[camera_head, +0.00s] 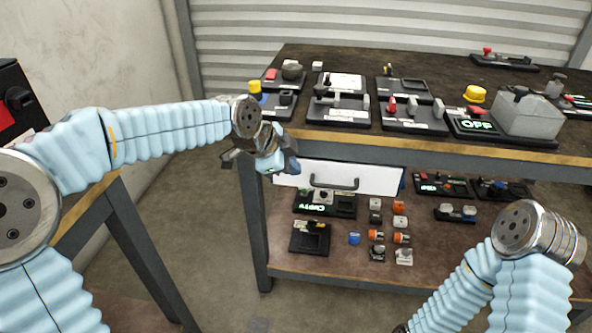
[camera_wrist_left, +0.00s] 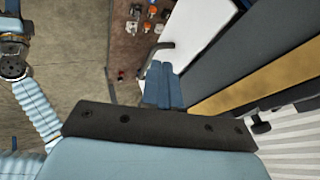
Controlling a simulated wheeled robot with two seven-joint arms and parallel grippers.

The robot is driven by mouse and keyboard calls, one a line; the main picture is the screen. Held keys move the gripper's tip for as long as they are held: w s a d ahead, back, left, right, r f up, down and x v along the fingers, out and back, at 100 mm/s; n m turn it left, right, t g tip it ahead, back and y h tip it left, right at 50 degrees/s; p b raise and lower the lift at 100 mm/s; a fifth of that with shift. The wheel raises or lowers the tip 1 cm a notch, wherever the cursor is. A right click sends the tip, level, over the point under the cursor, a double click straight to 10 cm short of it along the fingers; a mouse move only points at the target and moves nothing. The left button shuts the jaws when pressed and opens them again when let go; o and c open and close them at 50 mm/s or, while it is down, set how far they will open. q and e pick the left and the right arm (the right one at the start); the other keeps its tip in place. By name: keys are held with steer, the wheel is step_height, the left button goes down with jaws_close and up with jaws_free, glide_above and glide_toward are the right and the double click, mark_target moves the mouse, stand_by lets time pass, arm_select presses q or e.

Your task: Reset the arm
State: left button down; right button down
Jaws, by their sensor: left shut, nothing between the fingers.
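My left arm reaches in from the left in the head view. My left gripper (camera_head: 290,165) hangs in the air in front of the left front corner of the workbench, near the upper shelf edge. Its blue fingers (camera_wrist_left: 163,87) lie together in the left wrist view, with nothing between them. My right arm bends at the lower right of the head view, and its forearm runs down toward the bottom edge. My right gripper is out of the frame.
The workbench (camera_head: 300,57) carries switch boxes, a grey block (camera_head: 530,117) and a yellow knob (camera_head: 475,94). Open floor (camera_head: 205,210) lies left of the bench.

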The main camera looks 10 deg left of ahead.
arm_select(q)
steer(key=v, duration=0.6)
step_height(320, 180, down, 26)
steer(key=s+d+n+g, duration=0.1)
steer(key=d+n+g, duration=0.15)
steer(key=n, duration=0.55)
steer(key=s+f+n+g, duration=0.2)
steer(key=s+f+n, duration=0.8)
steer(key=s+f, duration=1)
steer(key=shift+a+f+g, duration=0.35)
steer(key=shift+a+f, duration=0.1)
steer(key=shift+f, duration=0.15)
